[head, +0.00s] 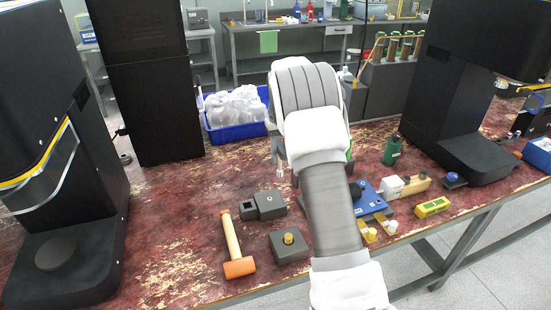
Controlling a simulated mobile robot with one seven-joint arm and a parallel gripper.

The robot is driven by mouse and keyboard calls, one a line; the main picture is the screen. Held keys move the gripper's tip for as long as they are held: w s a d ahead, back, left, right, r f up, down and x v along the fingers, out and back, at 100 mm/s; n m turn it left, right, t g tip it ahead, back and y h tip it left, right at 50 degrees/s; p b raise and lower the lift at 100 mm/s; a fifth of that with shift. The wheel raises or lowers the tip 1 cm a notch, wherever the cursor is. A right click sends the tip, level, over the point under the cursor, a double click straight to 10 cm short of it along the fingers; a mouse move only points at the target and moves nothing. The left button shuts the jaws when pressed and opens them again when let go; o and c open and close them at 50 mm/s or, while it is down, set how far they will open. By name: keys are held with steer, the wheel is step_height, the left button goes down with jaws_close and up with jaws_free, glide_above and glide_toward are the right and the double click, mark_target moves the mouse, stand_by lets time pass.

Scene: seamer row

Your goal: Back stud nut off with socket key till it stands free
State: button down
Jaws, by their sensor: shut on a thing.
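My gripper (279,160) is mostly hidden behind my own white and grey arm, and only a thin grey part shows at the arm's left side. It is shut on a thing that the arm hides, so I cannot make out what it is. I cannot pick out the socket key for certain. A dark block (268,203) with a small light stud-like spot on top lies just below and left of the gripper. A second dark block (290,248) with a brass knob stands nearer the front edge. I cannot tell which part is the stud nut.
An orange-headed mallet (233,245) lies left of the blocks. A blue crate of clear bags (237,132) stands behind. Black machines flank the worn red bench (170,225).

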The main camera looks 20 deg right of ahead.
steer(key=shift+r+p, duration=2.3)
steer(key=shift+r, duration=0.7)
steer(key=shift+a+f, duration=0.1)
